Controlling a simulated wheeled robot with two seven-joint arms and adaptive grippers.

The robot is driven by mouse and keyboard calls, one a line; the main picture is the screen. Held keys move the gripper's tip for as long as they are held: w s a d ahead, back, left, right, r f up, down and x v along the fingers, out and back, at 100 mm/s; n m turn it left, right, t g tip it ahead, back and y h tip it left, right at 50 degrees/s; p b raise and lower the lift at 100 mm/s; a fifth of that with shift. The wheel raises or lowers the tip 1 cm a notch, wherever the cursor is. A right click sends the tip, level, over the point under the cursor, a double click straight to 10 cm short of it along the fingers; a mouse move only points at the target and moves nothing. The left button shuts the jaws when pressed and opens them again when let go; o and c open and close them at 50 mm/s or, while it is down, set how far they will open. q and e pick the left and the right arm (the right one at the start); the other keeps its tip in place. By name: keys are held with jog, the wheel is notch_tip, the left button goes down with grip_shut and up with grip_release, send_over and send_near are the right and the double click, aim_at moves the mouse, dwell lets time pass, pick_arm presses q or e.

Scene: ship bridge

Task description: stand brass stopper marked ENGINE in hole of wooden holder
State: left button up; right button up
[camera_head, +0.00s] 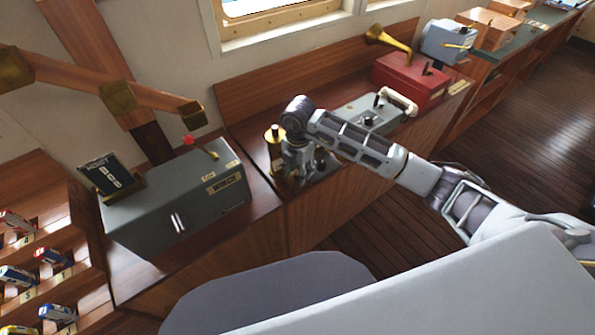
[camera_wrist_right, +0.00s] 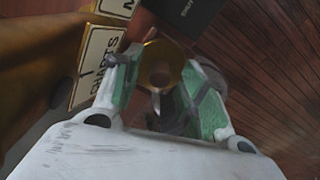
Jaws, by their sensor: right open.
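My right gripper (camera_head: 300,165) is open and reaches down over the wooden counter. In the right wrist view a round brass piece (camera_wrist_right: 152,50) shows between its green-padded fingers (camera_wrist_right: 160,100); I cannot tell whether they touch it. In the head view a brass stopper (camera_head: 275,140) stands upright just left of the gripper. No ENGINE marking is readable, so I cannot tell which brass piece carries it. In the wrist view a plate reading CHARTS (camera_wrist_right: 97,62) lies left of the fingers. The wooden holder and its hole are not clearly visible. My left gripper is out of view.
A grey box (camera_head: 175,200) with a red-tipped lever stands left of the gripper. A grey device with a white handle (camera_head: 400,101) and a red box with a brass horn (camera_head: 408,80) stand to the right. A slotted rack (camera_head: 40,265) is at lower left.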

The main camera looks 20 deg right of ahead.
jog(key=shift+r, duration=0.1)
notch_tip(320, 180, up, 12)
dwell(0.8)
jog(key=shift+s+f, duration=0.15)
jog(key=shift+f, duration=0.05)
dwell(0.7)
